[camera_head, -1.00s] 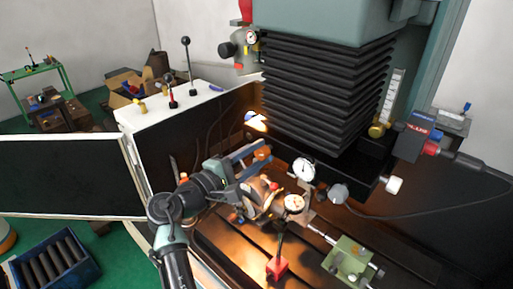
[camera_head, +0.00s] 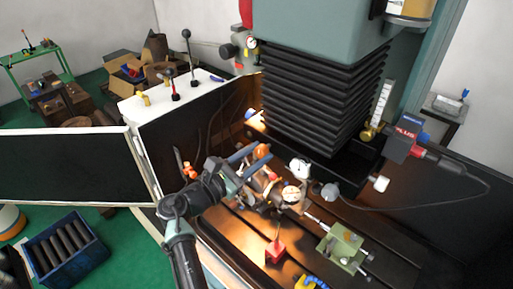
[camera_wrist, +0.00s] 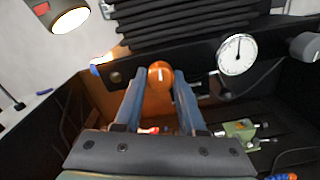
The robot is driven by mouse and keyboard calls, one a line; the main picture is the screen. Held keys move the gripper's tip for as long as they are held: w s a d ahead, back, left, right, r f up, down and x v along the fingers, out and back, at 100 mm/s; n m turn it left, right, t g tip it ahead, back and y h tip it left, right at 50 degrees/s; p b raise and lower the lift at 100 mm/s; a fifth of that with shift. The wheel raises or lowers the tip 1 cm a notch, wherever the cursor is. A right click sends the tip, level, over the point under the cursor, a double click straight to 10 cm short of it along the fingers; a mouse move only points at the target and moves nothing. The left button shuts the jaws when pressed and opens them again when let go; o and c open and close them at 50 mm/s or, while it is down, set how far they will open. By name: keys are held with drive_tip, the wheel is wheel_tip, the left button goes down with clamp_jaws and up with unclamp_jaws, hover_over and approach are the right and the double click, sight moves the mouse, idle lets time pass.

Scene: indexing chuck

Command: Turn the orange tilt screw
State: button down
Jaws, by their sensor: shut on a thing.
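The orange tilt screw shows as a round orange knob (camera_wrist: 160,75) with a pale vertical mark, held between the tips of my two blue fingers in the wrist view. My gripper (camera_wrist: 159,84) is shut on it. In the head view the orange knob (camera_head: 262,151) sits at the tips of my gripper (camera_head: 258,155), above the machine table. The chuck body below it is partly hidden by my gripper and wrist.
A dial gauge (camera_wrist: 237,54) hangs right of the knob. A green vise (camera_head: 342,248) is at the table's right. Black bellows (camera_head: 322,95) hang close above. The enclosure wall (camera_head: 205,130) stands behind.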

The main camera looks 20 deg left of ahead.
drive_tip(key=shift+n+p, duration=0.45)
drive_tip(key=shift+n, duration=0.55)
drive_tip(key=c, duration=0.5)
unclamp_jaws()
drive_tip(key=b+v, duration=0.4)
drive_tip(key=v, duration=0.9)
drive_tip(key=shift+b, duration=0.35)
